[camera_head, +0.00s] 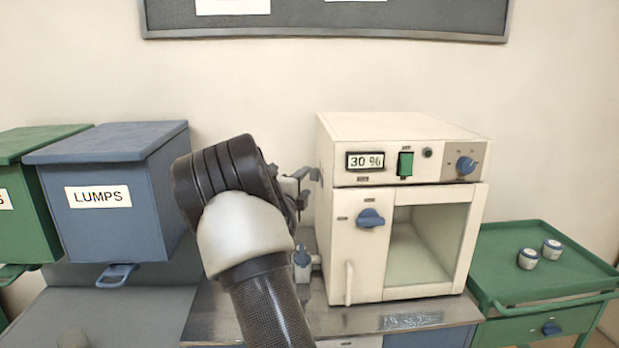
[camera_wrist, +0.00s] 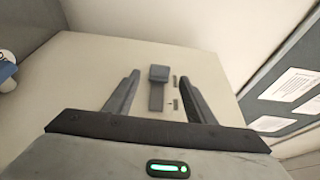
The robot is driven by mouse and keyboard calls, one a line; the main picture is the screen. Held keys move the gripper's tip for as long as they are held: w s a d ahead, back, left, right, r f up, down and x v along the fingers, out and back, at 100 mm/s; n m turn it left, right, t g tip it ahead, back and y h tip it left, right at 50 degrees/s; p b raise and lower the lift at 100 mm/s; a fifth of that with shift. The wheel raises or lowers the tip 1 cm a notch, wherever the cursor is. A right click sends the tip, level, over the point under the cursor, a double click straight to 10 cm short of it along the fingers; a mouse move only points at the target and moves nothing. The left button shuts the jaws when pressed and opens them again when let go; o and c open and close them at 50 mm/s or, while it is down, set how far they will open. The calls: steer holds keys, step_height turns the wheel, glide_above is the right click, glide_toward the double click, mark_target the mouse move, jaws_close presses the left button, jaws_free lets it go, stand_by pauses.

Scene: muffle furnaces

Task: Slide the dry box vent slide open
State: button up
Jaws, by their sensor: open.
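The dry box (camera_head: 358,250) is a cream cabinet with a 30 % display, standing on the bench in the head view. In the wrist view a cream face of it (camera_wrist: 85,75) carries the vent slide (camera_wrist: 158,73), a small grey block at one end of a short grey strip (camera_wrist: 156,98). My gripper (camera_wrist: 160,77) is open, with one finger on each side of the slide block; I cannot tell whether either touches it. In the head view my gripper (camera_head: 302,188) is beside the left side of the box, mostly hidden by my wrist, and the vent slide is hidden.
The box front has a blue knob (camera_head: 370,218), a glass window and a white handle. A blue LUMPS bin (camera_head: 105,225) stands left, a green cart (camera_head: 500,285) with two small jars right.

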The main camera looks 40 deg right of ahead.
mark_target(311, 176)
steer(key=x, duration=0.5)
steer(key=shift+w+d, duration=0.25)
steer(key=shift+d, duration=0.1)
